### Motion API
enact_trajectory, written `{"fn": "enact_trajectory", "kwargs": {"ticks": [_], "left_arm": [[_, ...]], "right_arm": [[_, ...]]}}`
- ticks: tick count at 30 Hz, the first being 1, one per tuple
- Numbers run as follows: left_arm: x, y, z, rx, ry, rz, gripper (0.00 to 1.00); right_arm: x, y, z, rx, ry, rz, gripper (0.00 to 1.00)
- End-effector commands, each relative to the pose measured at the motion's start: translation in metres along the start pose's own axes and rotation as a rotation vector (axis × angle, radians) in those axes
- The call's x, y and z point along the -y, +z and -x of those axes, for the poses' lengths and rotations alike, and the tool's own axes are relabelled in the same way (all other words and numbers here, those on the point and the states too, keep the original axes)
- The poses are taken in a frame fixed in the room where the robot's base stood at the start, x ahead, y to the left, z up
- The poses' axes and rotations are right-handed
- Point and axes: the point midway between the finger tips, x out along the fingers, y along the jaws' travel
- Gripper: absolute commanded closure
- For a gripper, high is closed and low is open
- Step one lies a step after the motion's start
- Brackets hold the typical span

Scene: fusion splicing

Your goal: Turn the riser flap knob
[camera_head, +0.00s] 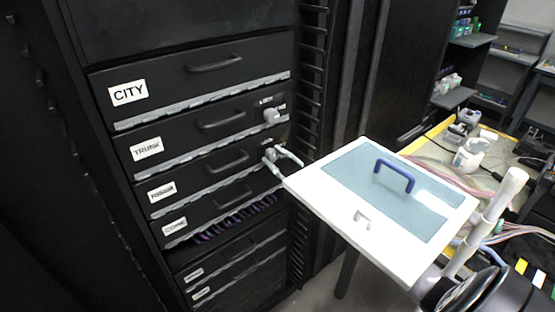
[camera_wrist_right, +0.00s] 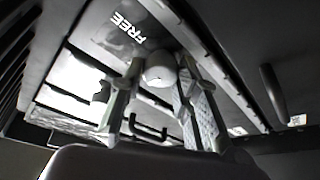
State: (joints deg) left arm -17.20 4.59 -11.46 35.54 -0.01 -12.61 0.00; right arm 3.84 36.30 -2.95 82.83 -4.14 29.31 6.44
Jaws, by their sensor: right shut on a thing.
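The riser flap (camera_head: 190,183) is a black panel in the rack, with a blurred white label and a bar handle. Its small grey knob (camera_head: 269,155) is at the flap's right end. My right gripper (camera_head: 279,155) is at this knob, with pale fingers reaching in from the right. In the right wrist view, the round pale knob (camera_wrist_right: 160,69) sits between the fingers of my right gripper (camera_wrist_right: 160,95), which is shut on it. A white "FREE" marking (camera_wrist_right: 128,26) shows beside the knob. My left gripper is not in view.
The trunk flap (camera_head: 185,137) above has a similar knob (camera_head: 271,116); the city flap (camera_head: 190,82) is higher and the core flap (camera_head: 205,213) lower. A white panel with a blue handle (camera_head: 395,175) hides much of my right arm. A cluttered yellow-edged bench (camera_head: 440,128) stands behind right.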

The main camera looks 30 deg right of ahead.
Motion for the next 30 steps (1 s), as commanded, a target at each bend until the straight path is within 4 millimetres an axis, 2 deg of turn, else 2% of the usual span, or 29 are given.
{"fn": "enact_trajectory", "kwargs": {"ticks": [4, 5, 13, 23, 26, 30], "left_arm": [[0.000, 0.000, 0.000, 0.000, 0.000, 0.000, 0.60], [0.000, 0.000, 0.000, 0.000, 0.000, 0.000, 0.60], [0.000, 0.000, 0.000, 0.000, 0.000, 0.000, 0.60], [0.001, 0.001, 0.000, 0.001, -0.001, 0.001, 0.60], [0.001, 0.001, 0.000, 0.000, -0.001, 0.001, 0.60], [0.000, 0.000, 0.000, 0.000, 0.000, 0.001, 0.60]], "right_arm": [[0.001, 0.000, 0.000, 0.001, -0.001, 0.002, 0.99], [0.001, 0.000, 0.000, 0.001, -0.001, 0.002, 0.70], [0.000, 0.000, 0.000, 0.001, 0.000, 0.001, 0.52], [0.000, 0.000, 0.001, 0.001, 0.000, 0.000, 0.51], [0.001, 0.001, 0.008, 0.003, -0.001, -0.001, 0.51], [0.001, 0.001, 0.029, 0.004, -0.002, -0.001, 0.51]]}}
